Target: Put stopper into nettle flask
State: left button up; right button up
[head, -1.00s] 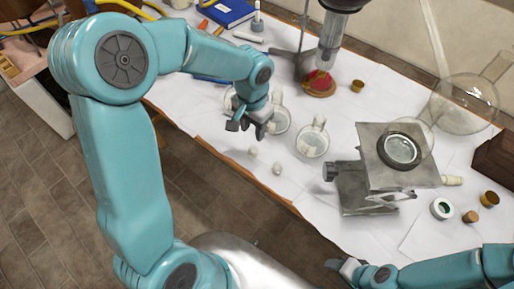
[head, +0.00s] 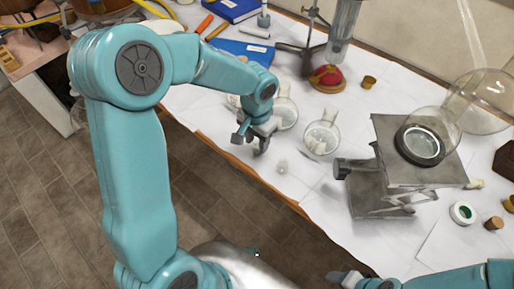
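My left gripper (head: 252,143) is over the front edge of the white-covered table, its fingers pointing down and spread apart. A small pale stopper (head: 282,167) stands on the table just right of it. A second pale stopper seen earlier at the gripper's spot is now hidden by or between the fingers; I cannot tell if it is touched. Small round glass flasks with pale contents stand behind: one at right (head: 321,140), one nearer the arm (head: 287,112), another partly hidden by my wrist. I cannot tell which is the nettle flask. My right gripper (head: 345,278) is low at the bottom edge.
A metal lab jack (head: 418,160) bearing a glass vessel stands right of the flasks. A large round flask (head: 480,100) is behind it. A red object on a wooden base (head: 326,78), blue books (head: 242,52) and small corks (head: 494,223) lie around. The table's front is fairly clear.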

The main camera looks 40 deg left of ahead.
aim_at(257, 143)
pick_arm(q)
jog(key=c, duration=0.6)
jog(key=shift+r+p, duration=1.5)
jog(key=shift+r, duration=0.55)
jog(key=shift+c, duration=0.2)
